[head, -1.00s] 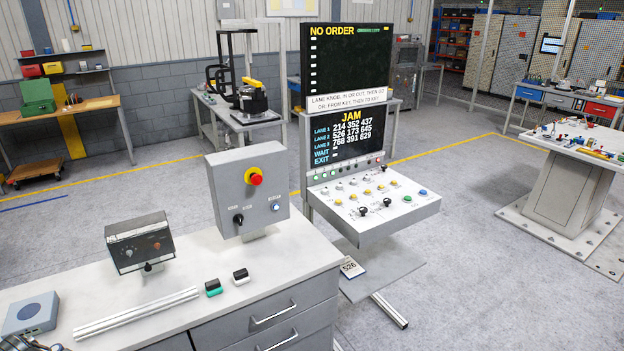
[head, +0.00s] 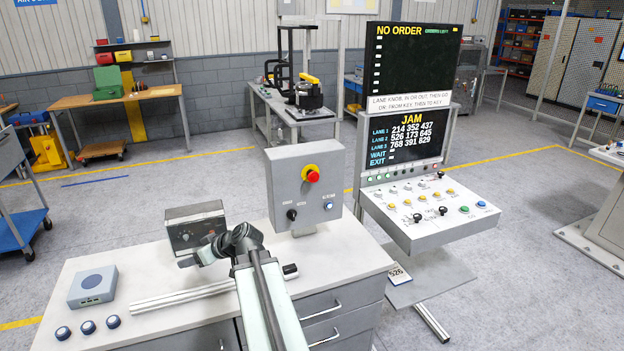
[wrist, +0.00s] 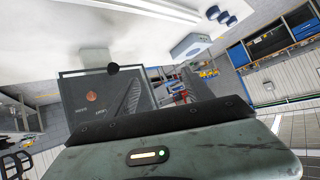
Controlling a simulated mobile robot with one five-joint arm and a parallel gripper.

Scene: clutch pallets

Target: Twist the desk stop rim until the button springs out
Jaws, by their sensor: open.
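The desk stop is a red mushroom button (head: 312,173) with a yellow collar on the front of a grey control box (head: 303,200) at the back of the desk. My arm reaches up over the desk from the bottom of the head view. My gripper (head: 194,258) is open and points left, in front of the small dark box and left of the stop, apart from it. The arm hides part of the desk. The stop does not show in the wrist view, where my gripper's body fills the bottom.
A black knob (head: 292,215) and a blue-white button (head: 328,205) sit below the stop. A small dark box (head: 195,230) stands left of it and also shows in the wrist view (wrist: 95,98). Metal rails (head: 180,299) and a grey-blue box (head: 92,287) lie on the desk (head: 140,262).

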